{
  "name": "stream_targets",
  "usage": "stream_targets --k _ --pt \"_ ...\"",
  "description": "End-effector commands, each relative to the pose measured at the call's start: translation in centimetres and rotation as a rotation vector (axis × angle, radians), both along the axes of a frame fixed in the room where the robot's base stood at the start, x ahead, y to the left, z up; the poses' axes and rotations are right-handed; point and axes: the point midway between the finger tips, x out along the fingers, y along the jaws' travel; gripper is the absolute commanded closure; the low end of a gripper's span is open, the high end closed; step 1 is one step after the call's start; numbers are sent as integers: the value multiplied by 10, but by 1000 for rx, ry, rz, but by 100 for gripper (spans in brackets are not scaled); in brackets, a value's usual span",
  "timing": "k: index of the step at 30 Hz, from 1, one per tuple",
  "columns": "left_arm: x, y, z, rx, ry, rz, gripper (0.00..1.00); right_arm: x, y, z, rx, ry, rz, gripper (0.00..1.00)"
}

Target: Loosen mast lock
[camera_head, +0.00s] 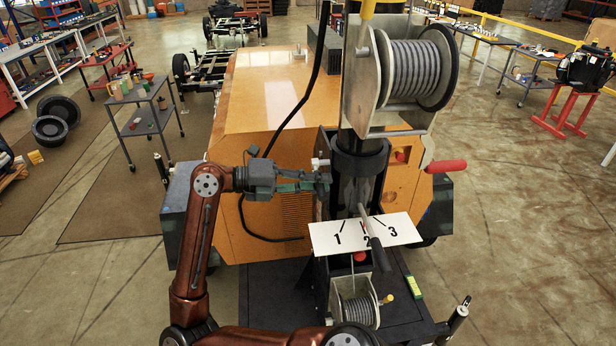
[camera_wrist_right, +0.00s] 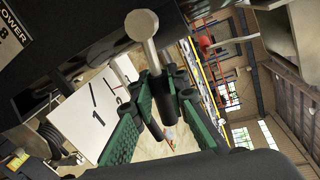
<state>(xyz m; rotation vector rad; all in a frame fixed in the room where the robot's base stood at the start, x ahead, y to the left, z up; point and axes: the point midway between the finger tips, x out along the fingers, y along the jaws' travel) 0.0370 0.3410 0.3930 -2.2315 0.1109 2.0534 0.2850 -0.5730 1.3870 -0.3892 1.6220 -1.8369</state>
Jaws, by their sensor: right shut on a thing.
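The black mast (camera_head: 358,165) stands upright in front of the orange light tower body (camera_head: 262,105). My right gripper (camera_head: 322,183) reaches in from the left to the mast's left side, by a small pale knob (camera_head: 318,164) that I take to be the mast lock. In the right wrist view the lock shows as a silver bar with a rounded head (camera_wrist_right: 142,25). My right gripper's green-padded fingers (camera_wrist_right: 165,100) are shut on the lock's dark lower part. The exact contact is partly hidden by the fingertips. My left gripper is not in view.
A white plate (camera_head: 325,238) marked 1, 2, 3 sits just below and right of the gripper, with a lever (camera_head: 374,240) across it. A large cable winch (camera_head: 415,70) is above. A red handle (camera_head: 446,166) sticks out right. A small winch (camera_head: 355,307) is below.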

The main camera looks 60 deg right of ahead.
Motion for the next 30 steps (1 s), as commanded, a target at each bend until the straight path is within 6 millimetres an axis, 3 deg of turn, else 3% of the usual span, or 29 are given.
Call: stream_targets --k 1,10,29,30 --pt "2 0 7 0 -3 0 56 0 -1 8 20 21 3 100" --pt "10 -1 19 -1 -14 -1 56 -2 -1 14 127 107 1 100" --pt "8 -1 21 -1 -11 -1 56 -1 -1 16 158 135 2 100" --pt "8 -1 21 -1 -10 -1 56 -1 -1 16 157 134 2 83"
